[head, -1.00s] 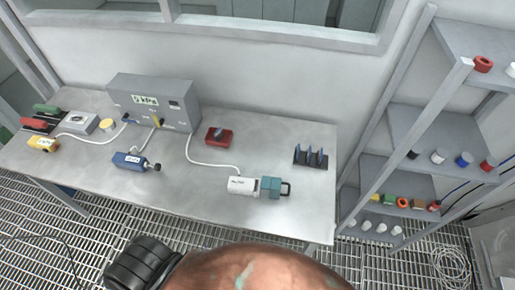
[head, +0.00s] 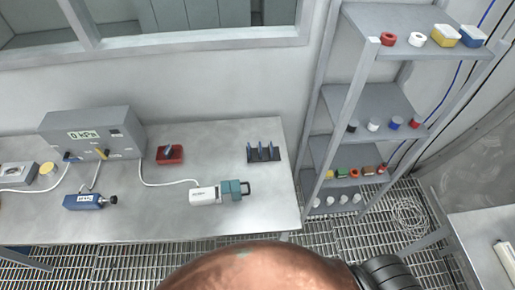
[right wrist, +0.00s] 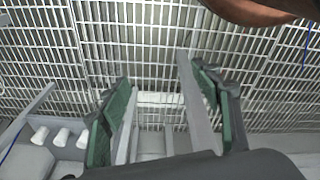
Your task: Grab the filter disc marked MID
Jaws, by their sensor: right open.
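A small dark rack (head: 279,156) stands on the right part of the steel table. Several upright thin blue pieces (head: 263,151) sit in it, which look like discs seen edge-on. No MID mark can be read on any of them, so I cannot tell which disc is which. My right gripper (right wrist: 160,95) is open and empty in the right wrist view, its green pads apart above the floor grating. No disc shows between or near its fingers. My left gripper is not in view.
The table (head: 245,205) also holds a grey gauge box (head: 92,137), a red box (head: 169,154), a white-and-teal device (head: 218,192) and a blue device (head: 88,201). A shelf unit (head: 388,97) with caps and boxes stands right of the table. Grated floor lies between.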

